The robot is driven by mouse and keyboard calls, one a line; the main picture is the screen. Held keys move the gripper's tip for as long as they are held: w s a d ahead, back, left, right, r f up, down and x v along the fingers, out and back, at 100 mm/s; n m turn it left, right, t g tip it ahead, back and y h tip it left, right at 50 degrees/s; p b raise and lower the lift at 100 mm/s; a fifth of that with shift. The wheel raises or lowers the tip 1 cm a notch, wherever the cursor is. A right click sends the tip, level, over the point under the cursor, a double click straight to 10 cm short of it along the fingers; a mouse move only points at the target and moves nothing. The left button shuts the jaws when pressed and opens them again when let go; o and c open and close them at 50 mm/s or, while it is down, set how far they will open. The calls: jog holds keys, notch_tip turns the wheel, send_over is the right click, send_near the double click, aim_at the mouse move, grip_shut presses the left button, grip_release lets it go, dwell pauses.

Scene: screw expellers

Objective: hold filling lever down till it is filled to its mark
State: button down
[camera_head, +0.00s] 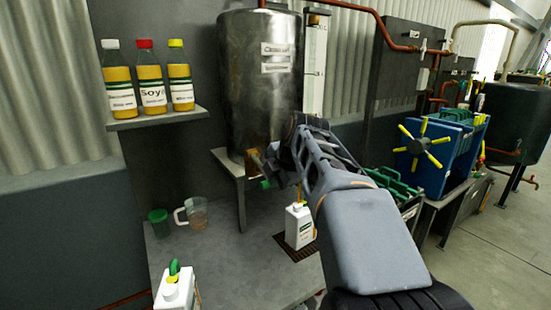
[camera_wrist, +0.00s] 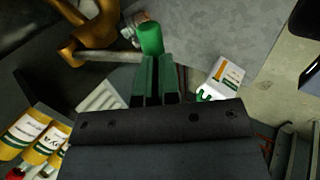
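The metal tank (camera_head: 258,80) stands on a grey stand, with a brass tap low on it; the tap (camera_wrist: 97,30) also shows in the wrist view. The filling lever (camera_wrist: 150,38) has a metal rod and a green end. My gripper (camera_wrist: 153,60) is shut, its green fingertips at the lever's green end; contact is not clear. In the head view my arm hides most of the tap. A white container (camera_head: 299,228) stands upright on a dark grate under it. A thin yellow-orange stream shows above its neck. Its fill level and mark cannot be read.
A second white container (camera_head: 172,292) with a green top stands at the front left. A jug (camera_head: 197,213) and green cup (camera_head: 158,222) stand at the table's left. A shelf (camera_head: 160,119) holds three oil bottles. A blue press (camera_head: 438,150) stands to the right.

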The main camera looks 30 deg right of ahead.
jog(key=s+p+v, duration=0.1)
jog(key=p+v, duration=0.1)
jog(key=v, duration=1.2)
jog(key=shift+f+p, duration=0.35)
jog(key=shift+w, duration=0.1)
notch_tip(320, 180, down, 10)
jog(key=m+g+h+p, duration=0.1)
jog(key=m+p, duration=0.3)
jog(key=m, duration=1.3)
jog(key=s+a+f+g+p, duration=0.1)
jog(key=s+a+f+p, duration=0.1)
jog(key=a, duration=0.5)
jog(key=s+a+f+m+g+p, duration=0.1)
jog(key=s+a+f+p, duration=0.1)
jog(key=s+a+p, duration=0.2)
jog(key=a+p, duration=0.2)
jog(key=p, duration=0.1)
jog(key=shift+a+y, duration=0.35)
jog(key=shift+y, duration=0.05)
